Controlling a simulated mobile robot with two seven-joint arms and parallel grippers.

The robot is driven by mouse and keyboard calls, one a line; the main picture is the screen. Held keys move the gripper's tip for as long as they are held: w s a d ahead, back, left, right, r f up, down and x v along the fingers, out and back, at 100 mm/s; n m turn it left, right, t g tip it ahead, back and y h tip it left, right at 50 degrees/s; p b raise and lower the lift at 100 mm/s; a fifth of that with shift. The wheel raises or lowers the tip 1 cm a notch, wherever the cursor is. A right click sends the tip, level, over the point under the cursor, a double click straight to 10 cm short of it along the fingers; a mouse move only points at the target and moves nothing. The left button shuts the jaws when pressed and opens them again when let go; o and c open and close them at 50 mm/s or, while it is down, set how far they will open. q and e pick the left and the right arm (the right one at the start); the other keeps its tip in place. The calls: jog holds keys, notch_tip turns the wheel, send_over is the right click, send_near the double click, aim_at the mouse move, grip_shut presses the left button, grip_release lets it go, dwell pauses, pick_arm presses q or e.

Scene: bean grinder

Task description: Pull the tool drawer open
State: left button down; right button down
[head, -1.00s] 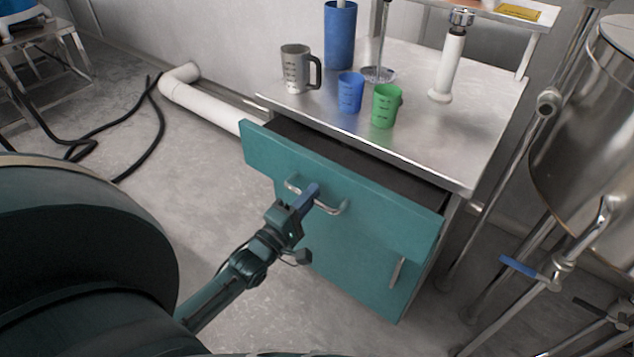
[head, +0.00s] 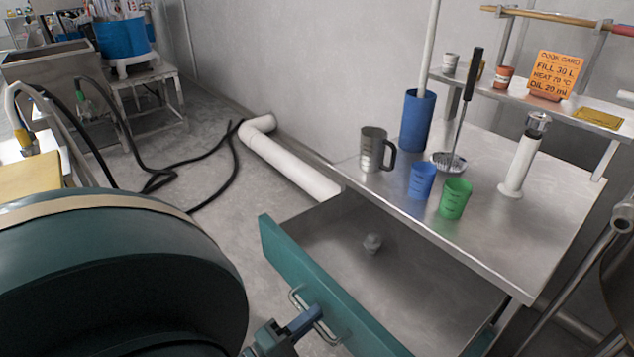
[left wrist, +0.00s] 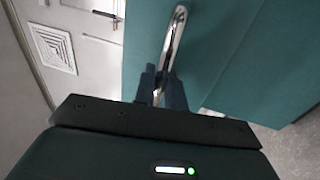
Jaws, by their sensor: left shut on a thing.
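The tool drawer's teal front (head: 352,318) stands well out from the steel-topped cabinet in the head view, and its grey inside (head: 400,265) shows. My left gripper (head: 308,318) is shut on the drawer's metal handle (head: 328,333). The left wrist view shows the gripper fingers (left wrist: 161,92) around the handle bar (left wrist: 178,35) in front of the teal panel (left wrist: 215,50). My right gripper is not in view.
On the cabinet top (head: 500,225) stand a grey jug (head: 373,150), a blue cup (head: 422,180), a green cup (head: 455,198) and a tall blue container (head: 416,122). A white pipe (head: 290,165) runs along the wall.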

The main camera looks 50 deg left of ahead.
pick_arm(q)
jog(key=c, duration=1.6)
grip_release()
jog(key=shift+o, duration=0.2)
jog(key=v, duration=1.3)
jog(key=shift+b, duration=0.45)
jog(key=shift+s+a, duration=0.1)
jog(key=shift+s, duration=0.1)
